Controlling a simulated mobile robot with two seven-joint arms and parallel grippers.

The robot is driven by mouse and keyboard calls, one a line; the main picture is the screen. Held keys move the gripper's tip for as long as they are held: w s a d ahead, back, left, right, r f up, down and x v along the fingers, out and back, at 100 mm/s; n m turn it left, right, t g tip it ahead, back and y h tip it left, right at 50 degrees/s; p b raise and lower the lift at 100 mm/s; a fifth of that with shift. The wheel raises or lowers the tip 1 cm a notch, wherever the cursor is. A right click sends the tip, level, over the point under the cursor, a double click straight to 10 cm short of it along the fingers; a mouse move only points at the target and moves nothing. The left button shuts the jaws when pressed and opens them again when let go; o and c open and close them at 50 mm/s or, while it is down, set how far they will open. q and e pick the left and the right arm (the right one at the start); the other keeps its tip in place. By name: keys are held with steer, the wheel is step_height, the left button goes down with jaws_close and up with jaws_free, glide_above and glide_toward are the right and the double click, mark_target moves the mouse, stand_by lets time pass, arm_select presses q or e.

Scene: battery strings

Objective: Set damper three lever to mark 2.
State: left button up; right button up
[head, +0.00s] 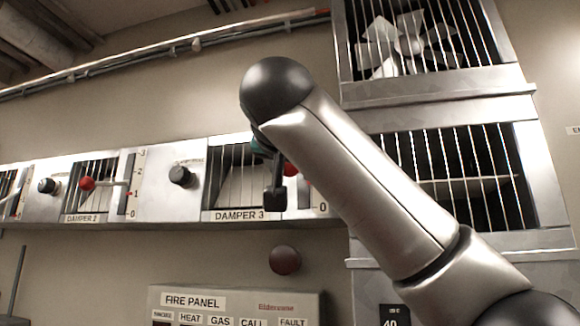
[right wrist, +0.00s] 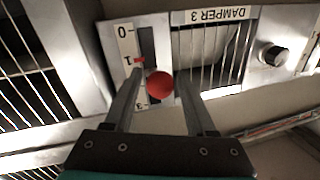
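The damper three lever ends in a red ball knob (right wrist: 160,85), partly visible in the head view (head: 290,169) behind my right gripper. In the right wrist view its scale (right wrist: 127,45) appears upside down, with 0 at the top and 3 at the bottom. A red pointer (right wrist: 139,60) shows close to the 1; the 2 is hidden by a finger. My right gripper (right wrist: 162,92) is open, one finger on each side of the knob, with gaps showing. In the head view my right gripper (head: 274,185) is in front of the panel. My left gripper is not in view.
The DAMPER 3 label (head: 240,215) is below a barred window, with a black knob (head: 181,176) left of it. Damper 2's red lever knob (head: 87,184) is further left. A fire panel (head: 240,302) and a dark red round object (head: 285,260) are below. Barred fan housings stand right.

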jaws_close()
stand_by(1.1)
